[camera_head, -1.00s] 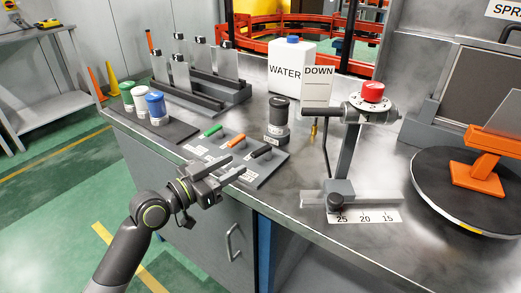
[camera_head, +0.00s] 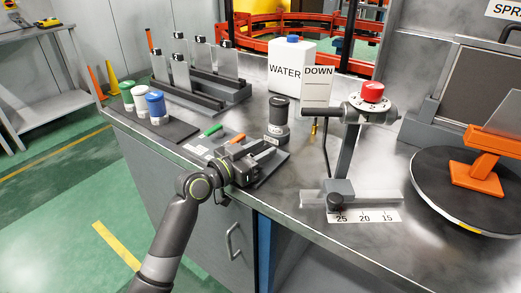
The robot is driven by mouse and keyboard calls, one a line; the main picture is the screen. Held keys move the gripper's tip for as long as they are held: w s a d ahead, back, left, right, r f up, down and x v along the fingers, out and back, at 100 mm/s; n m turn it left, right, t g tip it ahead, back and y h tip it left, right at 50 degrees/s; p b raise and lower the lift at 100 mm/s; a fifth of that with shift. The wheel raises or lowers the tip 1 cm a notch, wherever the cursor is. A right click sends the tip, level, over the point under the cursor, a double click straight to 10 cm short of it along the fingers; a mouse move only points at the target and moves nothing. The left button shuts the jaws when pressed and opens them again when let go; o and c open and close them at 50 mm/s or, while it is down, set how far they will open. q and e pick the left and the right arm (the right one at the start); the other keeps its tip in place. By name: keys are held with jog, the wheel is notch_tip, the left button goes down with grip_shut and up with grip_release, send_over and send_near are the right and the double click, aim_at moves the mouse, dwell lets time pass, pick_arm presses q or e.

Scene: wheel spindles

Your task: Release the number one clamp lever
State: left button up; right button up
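No part marked as the number one clamp lever can be made out. My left gripper (camera_head: 262,152) reaches in from the lower left, low over the dark tray (camera_head: 278,160) at the bench's front edge. Its fingers cover the place of the black marker, and whether they are open or shut on it cannot be told. My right gripper is not in view.
A dark jar (camera_head: 278,117) stands just behind the gripper. Three lidded jars, the nearest blue-capped (camera_head: 157,105), stand on a mat at left. A water container (camera_head: 291,68) is at the back. A round turntable (camera_head: 455,205) with an orange piece is at right.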

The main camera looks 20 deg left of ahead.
pick_arm(q)
grip_shut()
jog(key=shift+r, duration=0.1)
jog(key=shift+s+d+r+n+t+y+p, duration=0.15)
jog(key=shift+n+t+y+p, duration=0.4)
jog(key=shift+p, duration=0.6)
jog(key=shift+n+t+y+p, duration=0.25)
jog(key=shift+n+y+p, duration=0.3)
jog(key=shift+y+p, duration=0.3)
jog(key=shift+d+f+n+y+p, duration=0.1)
jog(key=shift+f+n+y+p, duration=0.1)
jog(key=shift+n+y+p, duration=0.3)
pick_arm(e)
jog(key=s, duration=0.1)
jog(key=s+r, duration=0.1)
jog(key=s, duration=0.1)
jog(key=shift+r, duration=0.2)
pick_arm(q)
jog(key=shift+o, duration=1)
grip_release()
jog(key=shift+s, duration=0.1)
